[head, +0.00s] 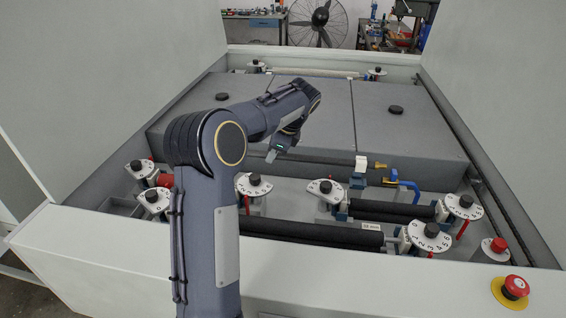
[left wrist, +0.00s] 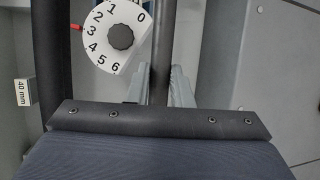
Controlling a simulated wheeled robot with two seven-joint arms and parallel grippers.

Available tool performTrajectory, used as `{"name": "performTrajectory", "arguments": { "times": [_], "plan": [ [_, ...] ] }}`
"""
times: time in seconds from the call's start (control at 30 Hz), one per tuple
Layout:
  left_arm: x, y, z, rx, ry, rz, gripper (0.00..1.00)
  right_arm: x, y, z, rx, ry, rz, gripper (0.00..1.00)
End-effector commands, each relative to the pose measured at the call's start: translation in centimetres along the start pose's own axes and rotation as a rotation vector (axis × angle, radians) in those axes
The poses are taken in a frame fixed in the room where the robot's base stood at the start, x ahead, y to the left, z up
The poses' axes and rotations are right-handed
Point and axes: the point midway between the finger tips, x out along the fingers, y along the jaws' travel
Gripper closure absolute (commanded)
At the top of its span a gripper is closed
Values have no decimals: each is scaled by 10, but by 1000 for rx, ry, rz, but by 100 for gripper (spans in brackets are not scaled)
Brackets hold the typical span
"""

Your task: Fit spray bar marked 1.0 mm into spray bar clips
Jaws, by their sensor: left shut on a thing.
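My left gripper (head: 280,152) reaches over the machine and is shut on a thin dark bar, which I take as the spray bar (head: 325,159). In the left wrist view the bar (left wrist: 160,45) runs between the two grey fingers of the left gripper (left wrist: 160,92). The bar's right end meets a white block (head: 361,163) with a brass fitting (head: 379,166). A blue-grey support (head: 357,181) stands below the block; I cannot tell whether they touch. No 1.0 mm marking is readable. My right gripper is out of view.
A blue pipe fitting (head: 402,184) stands right of the bar. Dark rollers (head: 310,234) and numbered dials (head: 430,236) fill the front; one dial (left wrist: 120,36) is close to the gripper. Grey covers (head: 400,125) lie behind. A red emergency button (head: 515,287) sits front right.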

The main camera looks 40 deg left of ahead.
Motion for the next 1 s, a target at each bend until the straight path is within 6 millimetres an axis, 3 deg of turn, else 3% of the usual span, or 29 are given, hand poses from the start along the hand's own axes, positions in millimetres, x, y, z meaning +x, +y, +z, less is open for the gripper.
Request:
{"name": "performTrajectory", "arguments": {
  "times": [0.1, 0.37, 0.57, 0.77, 1.0],
  "plan": [
    [20, -20, -14, 1, -1, 5, 100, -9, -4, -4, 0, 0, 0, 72],
    [54, -42, -35, 0, 0, -1, 100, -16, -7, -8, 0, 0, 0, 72],
    [65, -48, -42, 0, 0, 0, 100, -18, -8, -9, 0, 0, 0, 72],
    [90, -41, -52, 1, 0, 1, 100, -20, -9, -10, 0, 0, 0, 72],
    [92, -41, -53, 0, 0, -1, 100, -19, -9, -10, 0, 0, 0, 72]
  ]
}}
